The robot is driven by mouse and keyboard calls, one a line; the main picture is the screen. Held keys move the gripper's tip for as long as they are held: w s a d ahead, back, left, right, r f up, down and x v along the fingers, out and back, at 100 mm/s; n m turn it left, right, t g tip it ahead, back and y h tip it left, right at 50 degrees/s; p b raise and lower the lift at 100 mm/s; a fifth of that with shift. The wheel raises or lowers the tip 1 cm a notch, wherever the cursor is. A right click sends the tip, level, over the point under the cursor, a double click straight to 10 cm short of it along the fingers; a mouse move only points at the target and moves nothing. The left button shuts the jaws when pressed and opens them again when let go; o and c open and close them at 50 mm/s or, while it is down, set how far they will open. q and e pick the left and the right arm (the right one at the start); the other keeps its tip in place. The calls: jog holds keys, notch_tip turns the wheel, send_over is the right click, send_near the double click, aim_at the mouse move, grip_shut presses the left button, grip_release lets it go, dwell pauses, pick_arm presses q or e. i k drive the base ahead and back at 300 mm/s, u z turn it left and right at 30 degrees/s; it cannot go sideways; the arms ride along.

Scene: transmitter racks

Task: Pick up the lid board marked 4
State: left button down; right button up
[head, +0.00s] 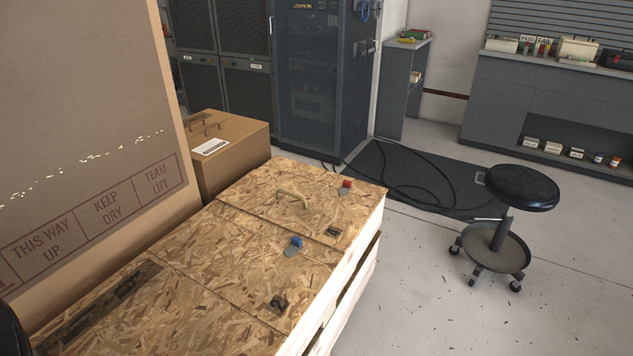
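A wooden crate (352,268) topped with chipboard lid boards stands in the lower middle of the head view. The far lid board (265,196) has a pale wooden handle (293,197), a red-topped piece (346,185) near its right edge and a small dark mark (332,232). The middle lid board (225,255) has a blue-topped piece (294,245) and a dark mark (278,304). The near lid board (150,318) has a long dark stripe. The marks are too small to read, so I cannot tell which board is 4. Neither gripper is in view.
A tall cardboard box (80,100) stands close along the crate's left side. A smaller carton (228,150) is behind the crate. A black stool (520,188), a dark floor mat (395,165) and loose cables are to the right. Open floor (420,290) lies right of the crate.

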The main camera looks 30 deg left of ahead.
aim_at(332, 222)
jog(key=i, duration=3.6)
jog(key=u, duration=5.1)
